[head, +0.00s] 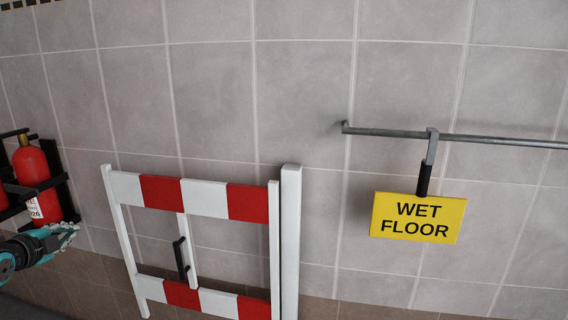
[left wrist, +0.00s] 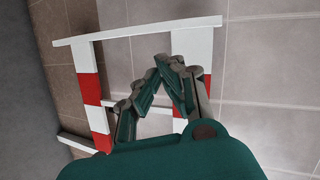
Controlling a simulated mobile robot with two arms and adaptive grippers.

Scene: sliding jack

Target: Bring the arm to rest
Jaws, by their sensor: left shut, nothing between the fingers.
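My left gripper (head: 68,232) is at the left edge of the head view, in front of the lower part of a fire extinguisher. In the left wrist view my left gripper (left wrist: 168,66) has its fingertips together and holds nothing. The red-and-white barrier (head: 205,200) stands against the wall, apart from the gripper in the head view. It also shows beyond the fingers in the left wrist view (left wrist: 92,90). My right gripper is in neither view.
A yellow WET FLOOR sign (head: 418,218) hangs by a black-handled hook from a grey wall rail (head: 500,139). A red fire extinguisher (head: 38,180) sits in a black bracket at the left. A black handle (head: 181,259) is on the barrier. The tiled wall between is bare.

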